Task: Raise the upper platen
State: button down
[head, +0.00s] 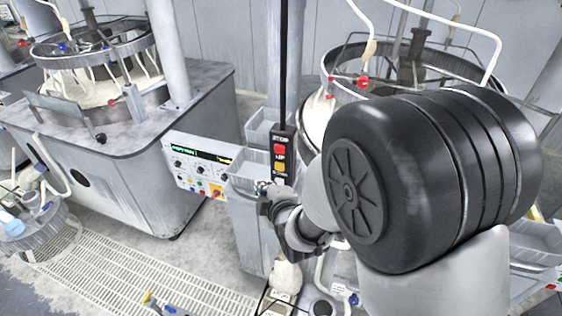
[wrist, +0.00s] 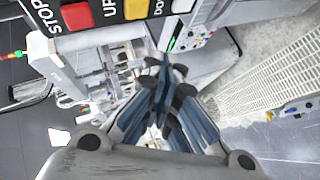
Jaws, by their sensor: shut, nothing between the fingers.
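A dark hanging control box (head: 290,139) with a STOP label, a red button (head: 279,149), an UP label and a yellow button (head: 279,167) hangs at the centre of the head view. In the wrist view its red button (wrist: 77,15) and yellow button (wrist: 136,8) lie along the top edge, with a DOWN label beside the yellow one. My gripper (head: 264,186) is shut and empty, near the box's lower end; its fingertips (wrist: 165,68) show below the DOWN end in the wrist view. Contact cannot be told. The right polishing machine (head: 345,62) is partly hidden by my arm; its upper platen is unclear.
A control panel (head: 198,165) with knobs and small buttons stands left of the box. Another polishing machine (head: 150,150) fills the left. A floor grating (head: 130,270) runs along the front, and a grey bin (head: 262,127) is behind the box.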

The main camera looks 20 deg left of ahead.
aim_at(280, 167)
jog(key=shift+w+d+b, duration=0.2)
jog(key=shift+w+b, duration=0.1)
jog(key=shift+w, duration=1.85)
jog(key=shift+w+b, duration=0.45)
jog(key=shift+b, duration=0.05)
